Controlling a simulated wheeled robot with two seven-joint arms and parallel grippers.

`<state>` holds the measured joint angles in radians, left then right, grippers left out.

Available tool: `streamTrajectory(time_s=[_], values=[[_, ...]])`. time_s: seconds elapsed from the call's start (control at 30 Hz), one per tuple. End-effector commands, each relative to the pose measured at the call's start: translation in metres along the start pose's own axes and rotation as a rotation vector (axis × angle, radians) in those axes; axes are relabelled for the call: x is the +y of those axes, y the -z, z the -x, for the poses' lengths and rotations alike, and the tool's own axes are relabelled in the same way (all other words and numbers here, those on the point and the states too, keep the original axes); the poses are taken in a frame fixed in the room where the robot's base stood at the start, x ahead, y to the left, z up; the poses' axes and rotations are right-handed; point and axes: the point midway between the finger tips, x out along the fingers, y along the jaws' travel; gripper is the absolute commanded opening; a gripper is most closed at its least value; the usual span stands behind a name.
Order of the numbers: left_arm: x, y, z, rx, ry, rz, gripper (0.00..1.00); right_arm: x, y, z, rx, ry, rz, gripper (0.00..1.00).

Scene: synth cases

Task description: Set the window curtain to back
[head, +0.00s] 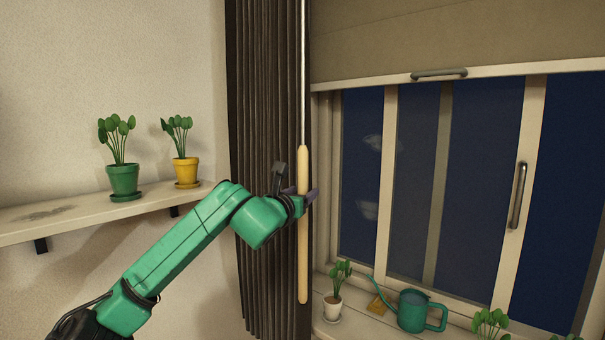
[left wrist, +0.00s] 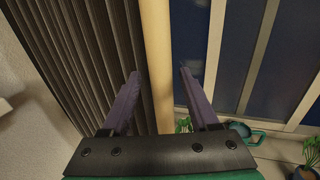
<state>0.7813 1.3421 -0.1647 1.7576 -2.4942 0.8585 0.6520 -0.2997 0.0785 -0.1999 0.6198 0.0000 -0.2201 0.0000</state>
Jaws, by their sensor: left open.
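The dark curtain (head: 265,80) hangs in pleats, gathered at the left side of the window (head: 410,190). A pale wooden wand (head: 303,255) on a thin rod hangs upright at the curtain's right edge. My left gripper (head: 309,194) is at the wand's middle. In the left wrist view, the left gripper (left wrist: 160,85) is open, with its two purple fingers on either side of the wand (left wrist: 157,50). The curtain (left wrist: 95,50) is left of the wand there. Whether a finger touches the wand cannot be told. My right gripper is not in view.
A blind (head: 450,35) with a grey handle covers the window's top. The sill below holds a potted plant (head: 334,300) and a green watering can (head: 415,312). A wall shelf (head: 60,215) at left holds a green pot (head: 123,180) and a yellow pot (head: 186,171).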

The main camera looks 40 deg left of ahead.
Motion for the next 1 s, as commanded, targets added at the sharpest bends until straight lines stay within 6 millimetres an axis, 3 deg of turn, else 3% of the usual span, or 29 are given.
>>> streamTrajectory(time_s=[0.27, 0.3, 0.43, 0.47, 1.0], values=[[-0.0006, 0.0018, -0.0062, -0.001, 0.001, -0.002, 0.61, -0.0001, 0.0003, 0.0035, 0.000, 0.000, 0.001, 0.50], [-0.0007, 0.0018, -0.0061, -0.001, 0.001, -0.002, 0.57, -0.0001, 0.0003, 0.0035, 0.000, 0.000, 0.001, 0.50], [-0.0007, 0.0017, -0.0059, -0.001, 0.001, -0.002, 0.07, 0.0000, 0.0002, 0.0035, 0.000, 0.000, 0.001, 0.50], [-0.0007, 0.0016, -0.0059, -0.001, 0.001, -0.002, 0.00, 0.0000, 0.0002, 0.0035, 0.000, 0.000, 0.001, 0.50], [-0.0006, 0.0013, -0.0057, 0.000, 0.001, -0.001, 0.00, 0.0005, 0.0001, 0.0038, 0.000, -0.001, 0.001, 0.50]])
